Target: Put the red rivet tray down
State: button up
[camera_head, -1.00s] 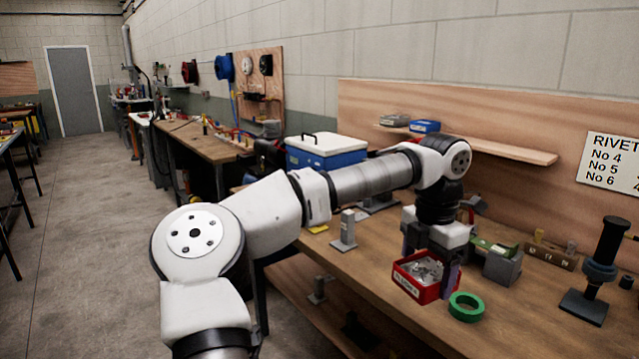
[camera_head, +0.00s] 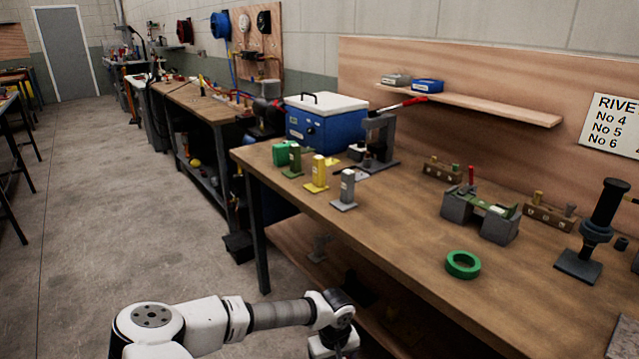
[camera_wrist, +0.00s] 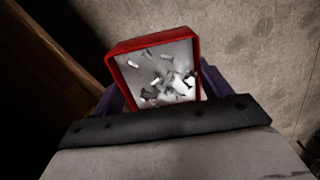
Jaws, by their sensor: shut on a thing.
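The red rivet tray (camera_wrist: 121,71) shows in the wrist view, a red-rimmed box with many loose silvery rivets on its pale floor. My gripper (camera_wrist: 163,92) is shut on it, with a purple finger at the left and right sides of the tray. Concrete floor shows beyond the tray on the right, and a dark brown edge on the left. In the head view my arm is low at the bottom, in front of the bench (camera_head: 400,230); the tray and fingertips are out of that view.
On the bench stand a green tape ring (camera_head: 462,265), a grey block fixture (camera_head: 480,217), grey, yellow and green stands (camera_head: 317,175), a black press (camera_head: 597,230) and a blue cool box (camera_head: 325,125). Bare wood lies left of the ring. A lower shelf (camera_head: 290,245) runs beneath.

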jog(key=a+f+m, duration=0.3)
jog(key=f+m, duration=0.1)
jog(key=f, duration=0.4)
jog(key=shift+f, duration=0.4)
jog(key=shift+s+a, duration=0.1)
jog(key=shift+a, duration=0.05)
